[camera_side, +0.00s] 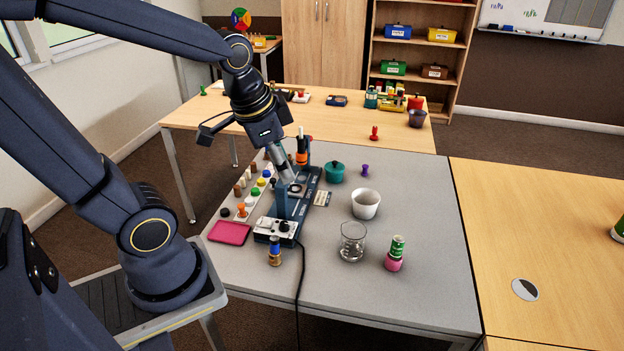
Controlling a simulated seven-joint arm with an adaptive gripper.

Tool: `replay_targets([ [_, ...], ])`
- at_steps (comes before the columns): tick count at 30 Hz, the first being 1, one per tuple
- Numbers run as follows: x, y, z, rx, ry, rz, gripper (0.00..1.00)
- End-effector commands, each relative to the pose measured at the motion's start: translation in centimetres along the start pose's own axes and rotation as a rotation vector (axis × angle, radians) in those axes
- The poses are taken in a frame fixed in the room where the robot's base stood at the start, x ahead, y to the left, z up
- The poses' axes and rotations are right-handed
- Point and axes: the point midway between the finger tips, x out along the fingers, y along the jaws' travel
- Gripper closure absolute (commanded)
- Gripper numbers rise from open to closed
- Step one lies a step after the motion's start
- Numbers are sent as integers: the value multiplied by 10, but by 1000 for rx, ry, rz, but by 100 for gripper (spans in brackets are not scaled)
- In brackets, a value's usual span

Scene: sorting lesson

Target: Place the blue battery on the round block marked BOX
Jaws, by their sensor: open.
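A small upright cylinder, blue above with a tan band, which looks like the blue battery (275,244), stands near the front of the grey table. Its lower part is a brown-gold round piece (275,260); I cannot tell whether this is a separate block, and no BOX marking is readable. A green battery (397,246) stands on a pink round block (393,264) at the right. My gripper (291,181) is open and points down over the dark blue device, behind and apart from the blue cylinder. Its fingertips are small and partly blend with the device.
The dark blue device (282,204) has a white control box (275,230) in front, with a black cable trailing forward. A glass beaker (352,243), white cup (366,204) and teal pot (334,172) stand to its right. A pink tray (230,233) lies left. The table's right side is clear.

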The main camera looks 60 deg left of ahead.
Motion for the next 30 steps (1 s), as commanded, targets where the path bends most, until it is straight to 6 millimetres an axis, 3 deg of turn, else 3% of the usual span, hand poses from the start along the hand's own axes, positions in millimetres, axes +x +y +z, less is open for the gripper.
replay_targets([
  [3, -36, 23, 3, -145, 95, 11, 49],
  [9, -59, 39, 12, -281, 155, 43, 49],
  [30, -60, 40, 12, -294, 158, 45, 49],
])
